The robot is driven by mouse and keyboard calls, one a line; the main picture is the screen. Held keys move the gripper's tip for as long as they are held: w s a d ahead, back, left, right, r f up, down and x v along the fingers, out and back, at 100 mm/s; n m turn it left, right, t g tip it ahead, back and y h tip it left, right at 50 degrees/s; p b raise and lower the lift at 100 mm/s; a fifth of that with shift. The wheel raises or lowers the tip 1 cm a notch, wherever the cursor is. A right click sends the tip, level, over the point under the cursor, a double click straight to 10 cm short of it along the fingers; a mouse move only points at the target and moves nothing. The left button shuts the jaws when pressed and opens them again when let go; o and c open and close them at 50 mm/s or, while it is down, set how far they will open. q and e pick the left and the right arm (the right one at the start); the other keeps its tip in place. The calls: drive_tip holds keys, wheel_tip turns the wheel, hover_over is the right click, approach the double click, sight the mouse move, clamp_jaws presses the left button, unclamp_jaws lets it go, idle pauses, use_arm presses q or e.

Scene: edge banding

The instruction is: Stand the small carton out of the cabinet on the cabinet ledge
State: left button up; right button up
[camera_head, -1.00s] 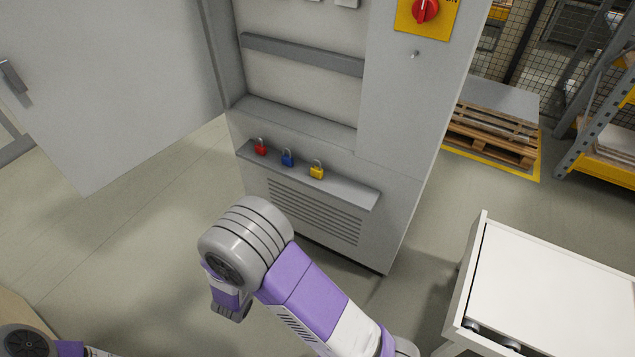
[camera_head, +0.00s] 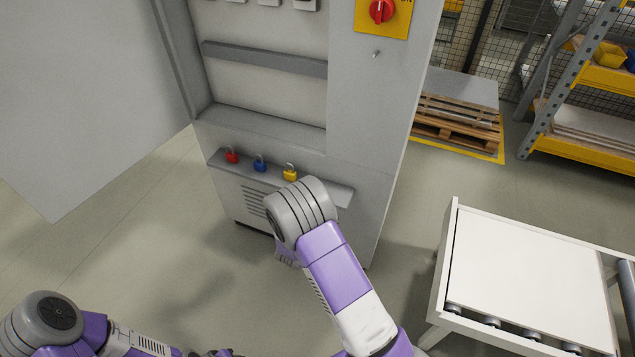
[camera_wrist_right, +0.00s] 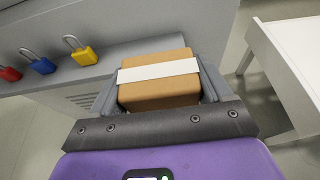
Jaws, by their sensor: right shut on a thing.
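The small carton (camera_wrist_right: 158,96) is a brown box with a white band across it. In the right wrist view it sits between the fingers of my right gripper (camera_wrist_right: 160,78), which is shut on it. The carton overlaps the right part of the cabinet ledge (camera_wrist_right: 118,62) in that view; whether it touches the ledge I cannot tell. In the head view the ledge (camera_head: 328,188) runs along the cabinet front (camera_head: 365,160), and my right wrist covers part of it and hides the carton. My left arm enters at the bottom left; its gripper is not visible.
Red (camera_head: 232,155), blue (camera_head: 260,164) and yellow (camera_head: 290,173) padlocks stand on the ledge's left and middle parts. The cabinet door (camera_head: 80,100) is open at left. A white-topped roller table (camera_head: 530,270) is at right. A wooden pallet (camera_head: 455,125) lies behind.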

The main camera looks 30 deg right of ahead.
drive_tip(key=r+b+x, duration=0.1)
drive_tip(key=x, duration=0.4)
drive_tip(key=r+b+x, duration=0.1)
drive_tip(key=x, duration=0.4)
drive_tip(key=d+r+b+x, duration=0.1)
drive_tip(key=x, duration=0.4)
drive_tip(key=shift+w+d+r, duration=0.1)
drive_tip(key=shift+w+d, duration=0.2)
drive_tip(key=shift+w, duration=0.3)
wheel_tip(320, 180, down, 5)
drive_tip(key=shift+b, duration=1)
drive_tip(key=shift+w+d+f, duration=0.15)
drive_tip(key=shift+f, duration=0.05)
drive_tip(key=shift+r, duration=0.15)
drive_tip(key=o, duration=0.9)
drive_tip(key=shift+o, duration=0.4)
